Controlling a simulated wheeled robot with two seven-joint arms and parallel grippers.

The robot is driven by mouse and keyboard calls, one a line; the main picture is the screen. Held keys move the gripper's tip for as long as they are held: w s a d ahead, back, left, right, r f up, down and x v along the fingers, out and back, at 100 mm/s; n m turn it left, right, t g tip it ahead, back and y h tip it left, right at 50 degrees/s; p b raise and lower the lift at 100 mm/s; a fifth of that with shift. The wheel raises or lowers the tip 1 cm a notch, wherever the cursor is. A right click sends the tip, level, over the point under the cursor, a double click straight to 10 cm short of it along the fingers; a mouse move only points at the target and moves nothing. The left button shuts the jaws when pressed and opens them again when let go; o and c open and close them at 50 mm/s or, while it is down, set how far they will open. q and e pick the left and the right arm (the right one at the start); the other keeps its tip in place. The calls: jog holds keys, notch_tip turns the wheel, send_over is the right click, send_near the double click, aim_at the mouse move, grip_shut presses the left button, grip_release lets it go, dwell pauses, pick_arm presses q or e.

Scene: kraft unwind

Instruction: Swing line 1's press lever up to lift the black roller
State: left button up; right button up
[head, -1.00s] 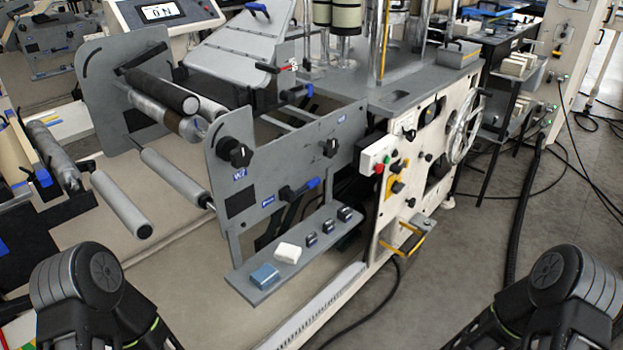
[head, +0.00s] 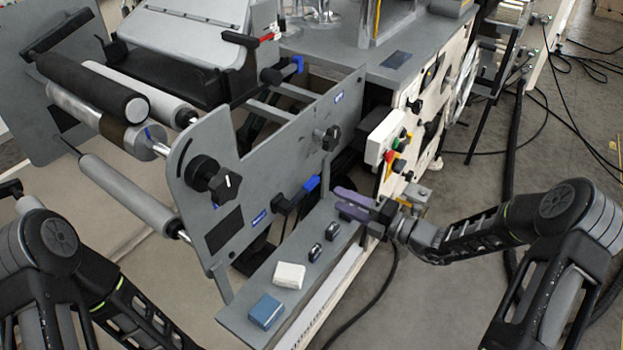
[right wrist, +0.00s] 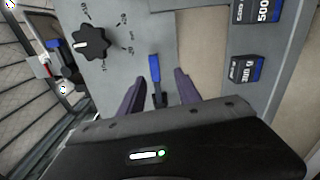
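The black roller (head: 95,85) lies across the upper left of the unwind, close to a grey roller. A lever with a blue grip (head: 311,184) sits low on the grey side plate and points up to the right. In the right wrist view its blue grip (right wrist: 155,72) shows between my purple fingers, apart from them. My right gripper (head: 340,199) is open and empty just right of this lever, above the shelf. Its fingers also show in the right wrist view (right wrist: 158,85). My left arm is at the lower left; its gripper is out of view.
A grey shelf (head: 243,315) below holds a blue block (head: 266,311), a white block (head: 289,275) and small black blocks (head: 316,252). A black dial knob (right wrist: 90,43) is near the lever. Another blue-ended lever (head: 285,71) and a red-tipped handle (head: 268,36) are higher up.

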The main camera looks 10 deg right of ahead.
aim_at(314, 186)
jog(key=shift+s+r+m+y, duration=0.2)
jog(key=shift+r+m+y, duration=0.1)
jog(key=shift+r+m, duration=0.2)
jog(key=shift+x, duration=3.9)
jog(key=shift+c, duration=0.2)
grip_shut()
jog(key=shift+f, duration=0.1)
